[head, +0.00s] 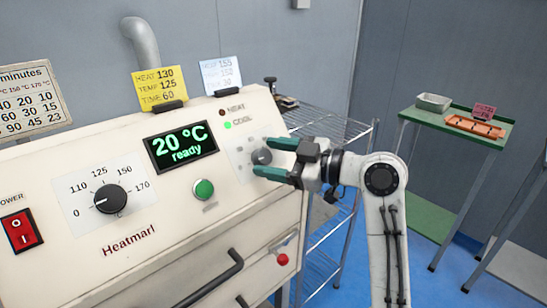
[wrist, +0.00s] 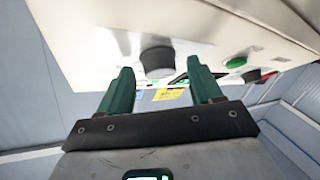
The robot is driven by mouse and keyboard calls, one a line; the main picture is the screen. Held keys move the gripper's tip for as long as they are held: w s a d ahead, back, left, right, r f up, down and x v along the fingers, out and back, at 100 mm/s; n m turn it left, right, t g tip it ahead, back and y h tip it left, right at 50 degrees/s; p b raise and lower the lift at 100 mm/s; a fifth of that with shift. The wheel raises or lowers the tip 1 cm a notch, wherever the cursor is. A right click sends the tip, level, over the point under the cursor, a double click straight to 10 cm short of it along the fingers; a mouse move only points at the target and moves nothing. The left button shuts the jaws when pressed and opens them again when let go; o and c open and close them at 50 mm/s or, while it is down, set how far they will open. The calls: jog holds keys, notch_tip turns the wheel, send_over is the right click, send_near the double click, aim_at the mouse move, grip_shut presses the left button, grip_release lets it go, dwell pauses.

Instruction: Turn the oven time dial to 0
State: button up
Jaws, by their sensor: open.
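The oven's front panel (head: 150,245) fills the left of the head view. The time dial, a dark grey knob (head: 262,156), sits on the panel's right part, below the HEAT and COOL lamps; its pointer cannot be read. My gripper (head: 277,159) is open, with its two green fingers reaching to the panel, one above and one below the knob. In the wrist view the knob (wrist: 157,57) lies between and just beyond the fingertips (wrist: 165,85); contact cannot be made out. The temperature dial (head: 110,199) is at the panel's left.
The display (head: 181,147) reads 20 °C ready. A green button (head: 204,189), a red power switch (head: 20,229) and an oven handle (head: 205,282) are on the front. A yellow card (head: 160,86) stands on top. A wire rack (head: 325,124) and a green table (head: 440,122) stand to the right.

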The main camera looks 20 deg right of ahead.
jog(key=v, duration=1)
jog(key=shift+s+d, duration=0.25)
jog(key=shift+s, duration=0.05)
jog(key=s+a+f+m+g+h+p, duration=0.2)
jog(key=s+f+m+h+p, duration=0.15)
jog(key=f, duration=0.65)
jog(key=s+a+f+m+g+h+p, duration=0.1)
jog(key=s+f+m+g+h+p, duration=0.25)
jog(key=f, duration=0.55)
jog(key=s+d+f+m+g+h+p, duration=0.1)
jog(key=s+f+m+g+h, duration=0.1)
jog(key=s, duration=0.9)
jog(key=s+d+f+m+g+h+p, duration=0.1)
jog(key=s+f+m+g+h+p, duration=0.1)
jog(key=s+f+m+g, duration=0.2)
jog(key=s+f, duration=0.3)
jog(key=s, duration=0.5)
jog(key=shift+s+d, duration=0.25)
jog(key=shift+s, duration=0.05)
